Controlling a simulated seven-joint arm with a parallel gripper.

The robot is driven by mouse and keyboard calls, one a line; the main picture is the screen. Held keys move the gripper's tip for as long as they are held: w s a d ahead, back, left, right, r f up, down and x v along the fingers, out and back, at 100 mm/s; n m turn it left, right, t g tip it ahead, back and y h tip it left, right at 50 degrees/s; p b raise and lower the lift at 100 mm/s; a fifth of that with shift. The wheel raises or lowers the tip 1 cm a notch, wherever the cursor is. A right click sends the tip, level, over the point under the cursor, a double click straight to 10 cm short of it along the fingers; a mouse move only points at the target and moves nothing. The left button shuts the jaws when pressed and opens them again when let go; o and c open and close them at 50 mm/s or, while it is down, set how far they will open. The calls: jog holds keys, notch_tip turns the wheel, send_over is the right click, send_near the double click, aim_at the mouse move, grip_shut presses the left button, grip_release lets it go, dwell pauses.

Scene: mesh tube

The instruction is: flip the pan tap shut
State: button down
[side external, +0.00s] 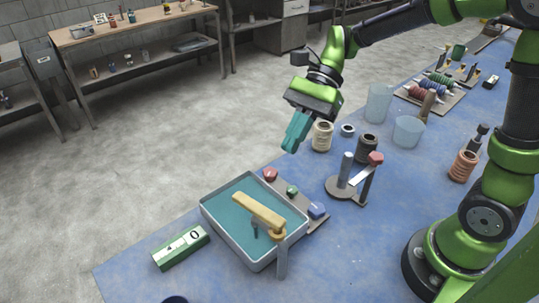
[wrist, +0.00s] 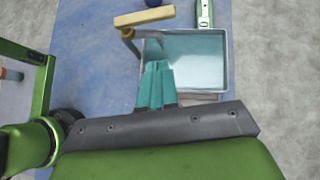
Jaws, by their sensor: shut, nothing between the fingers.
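A grey pan (side external: 213,215) with a teal inside stands on the blue table, and the wrist view shows its rim (wrist: 226,62). A yellow tap lever (side external: 258,213) lies across the top of the pan, joined near a grey post (side external: 282,260) at the pan's near right side. A small grey piece hangs below the lever. In the wrist view the lever (wrist: 145,17) shows beyond my fingers at upper left. My gripper (side external: 291,149) has teal fingers, shut and empty, in the air above and behind the pan. Its fingertips (wrist: 158,64) overlap the pan in the wrist view.
A board with red (side external: 270,174), green and blue (side external: 317,210) knobs lies along the pan's right side. A stand with a red-topped post (side external: 375,158) is farther right. A green-and-white box (side external: 181,247) lies left of the pan. Jars (side external: 322,136) stand behind.

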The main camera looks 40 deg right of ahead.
aim_at(258, 213)
jog(key=s+a+f, duration=0.1)
jog(key=a+f, duration=0.3)
jog(key=a, duration=0.4)
jog(key=shift+s+a+f, duration=0.25)
jog(key=shift+s+a, duration=0.05)
